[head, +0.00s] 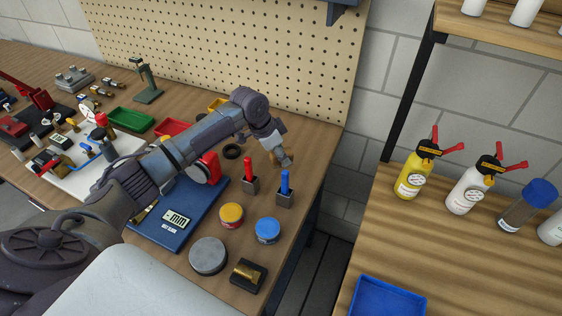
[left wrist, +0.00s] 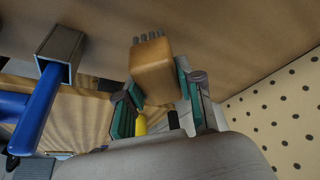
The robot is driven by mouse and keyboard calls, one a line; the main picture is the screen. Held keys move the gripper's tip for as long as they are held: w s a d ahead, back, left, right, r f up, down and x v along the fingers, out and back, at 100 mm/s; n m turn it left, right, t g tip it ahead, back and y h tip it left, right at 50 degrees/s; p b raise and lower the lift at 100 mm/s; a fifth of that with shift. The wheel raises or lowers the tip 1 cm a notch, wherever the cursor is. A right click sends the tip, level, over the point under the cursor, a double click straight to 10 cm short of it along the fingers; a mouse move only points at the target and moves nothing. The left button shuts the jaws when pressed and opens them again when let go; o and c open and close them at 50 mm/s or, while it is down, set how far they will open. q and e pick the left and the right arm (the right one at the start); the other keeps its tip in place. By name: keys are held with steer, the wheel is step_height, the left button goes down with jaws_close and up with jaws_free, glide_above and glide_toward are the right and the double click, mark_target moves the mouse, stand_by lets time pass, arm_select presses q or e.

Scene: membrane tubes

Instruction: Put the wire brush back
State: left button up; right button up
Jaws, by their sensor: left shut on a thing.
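The wire brush shows in the left wrist view as a tan wooden block (left wrist: 153,68) with short grey bristles at its far end. My left gripper (left wrist: 163,92) is shut on it, with a green-edged finger on each side. In the head view my left gripper (head: 279,150) reaches over the right part of the workbench, near its edge. The brush (head: 285,159) shows there as a small brown piece at the fingertips, partly hidden. I cannot tell whether it touches the bench. My right gripper is not in view.
A red-handled tool (head: 249,168) and a blue-handled tool (head: 285,183) stand in grey holders just below the gripper. Yellow (head: 231,214) and blue (head: 267,230) tins stand nearer. A pegboard (head: 300,70) rises behind. A gap separates the bench from the right table with bottles (head: 414,178).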

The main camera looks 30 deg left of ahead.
arm_select(q)
step_height(320, 180, down, 3)
steer(key=shift+f+p, duration=0.1)
steer(key=shift+p, duration=0.4)
steer(key=shift+a+f, duration=0.1)
steer(key=shift+f, duration=0.35)
steer(key=o, duration=1.1)
steer(key=shift+f, duration=0.15)
steer(key=shift+r, duration=0.3)
steer(key=b+v, duration=0.1)
steer(key=v, duration=1)
steer(key=shift+s+a+r, duration=0.1)
steer(key=shift+s+r, duration=0.15)
steer(key=shift+r, duration=0.1)
